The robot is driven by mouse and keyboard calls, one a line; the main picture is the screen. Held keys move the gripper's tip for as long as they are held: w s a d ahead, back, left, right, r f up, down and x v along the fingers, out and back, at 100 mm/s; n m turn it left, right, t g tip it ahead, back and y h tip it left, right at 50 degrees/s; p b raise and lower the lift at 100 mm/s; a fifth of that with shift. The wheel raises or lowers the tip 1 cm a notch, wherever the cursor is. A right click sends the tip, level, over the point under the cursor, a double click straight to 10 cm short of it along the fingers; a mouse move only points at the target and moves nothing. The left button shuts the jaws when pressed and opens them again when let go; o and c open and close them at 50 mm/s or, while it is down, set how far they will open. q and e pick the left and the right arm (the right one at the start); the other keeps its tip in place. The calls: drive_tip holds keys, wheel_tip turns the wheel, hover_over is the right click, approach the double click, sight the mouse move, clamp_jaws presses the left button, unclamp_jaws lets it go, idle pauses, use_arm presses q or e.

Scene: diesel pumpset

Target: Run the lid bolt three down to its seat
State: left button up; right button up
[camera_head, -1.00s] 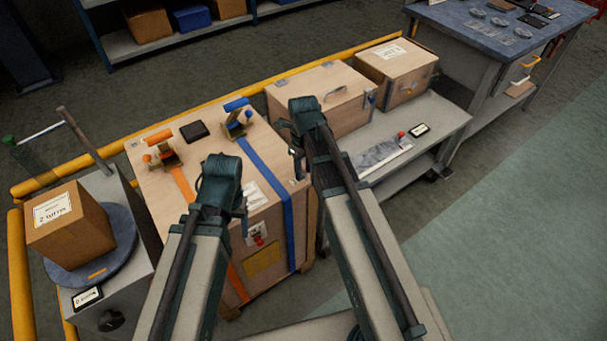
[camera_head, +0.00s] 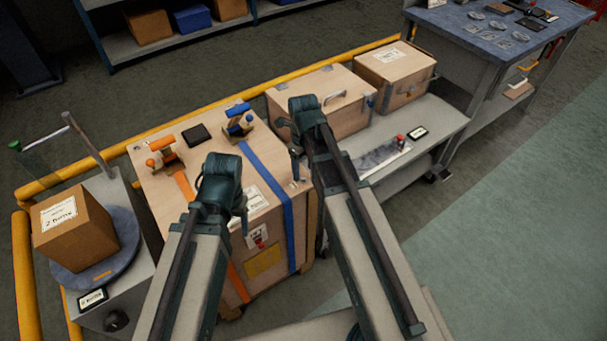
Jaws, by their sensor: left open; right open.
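A large wooden crate (camera_head: 172,208) stands in the middle, with an orange strap (camera_head: 184,187) and a blue strap (camera_head: 262,178) over its lid. Small dark spots near the lid corners may be bolts; one spot (camera_head: 296,183) is at the right front corner. I cannot tell which is bolt three or how high it sits. My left gripper (camera_head: 240,212) is over the crate's front part, open and apparently empty. My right gripper (camera_head: 296,150) is over the lid's right side, open and apparently empty. The arms hide part of the lid and front face, and the fingertips are hard to make out.
Orange (camera_head: 163,153) and blue (camera_head: 238,124) strap buckles and a black pad (camera_head: 196,135) rest on the lid. A carton (camera_head: 75,232) sits on a round turntable at left. Two wooden boxes stand on a grey bench (camera_head: 437,122) at right. A yellow rail (camera_head: 240,103) runs behind.

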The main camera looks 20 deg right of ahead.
drive_tip(key=shift+r+p, duration=1.95)
drive_tip(key=shift+r, duration=0.4)
use_arm(q)
wheel_tip(320, 180, up, 5)
drive_tip(key=shift+f, duration=0.2)
use_arm(e)
drive_tip(key=shift+f, duration=0.1)
drive_tip(key=shift+s+a+n, duration=0.2)
drive_tip(key=shift+n, duration=0.2)
use_arm(q)
wheel_tip(320, 180, up, 7)
drive_tip(key=p, duration=0.7)
drive_tip(key=shift+r, duration=0.2)
use_arm(e)
drive_tip(key=s+a+r+n, duration=0.2)
drive_tip(key=s+a+n, duration=0.1)
drive_tip(key=n, duration=0.7)
drive_tip(key=s+a+r+n, duration=0.3)
drive_tip(key=s+n, duration=0.3)
drive_tip(key=n, duration=0.5)
drive_tip(key=s+a+r+n+h, duration=0.1)
drive_tip(key=s+a+n, duration=0.3)
drive_tip(key=n, duration=0.7)
drive_tip(key=shift+s+r, duration=0.45)
drive_tip(key=shift+r, duration=0.35)
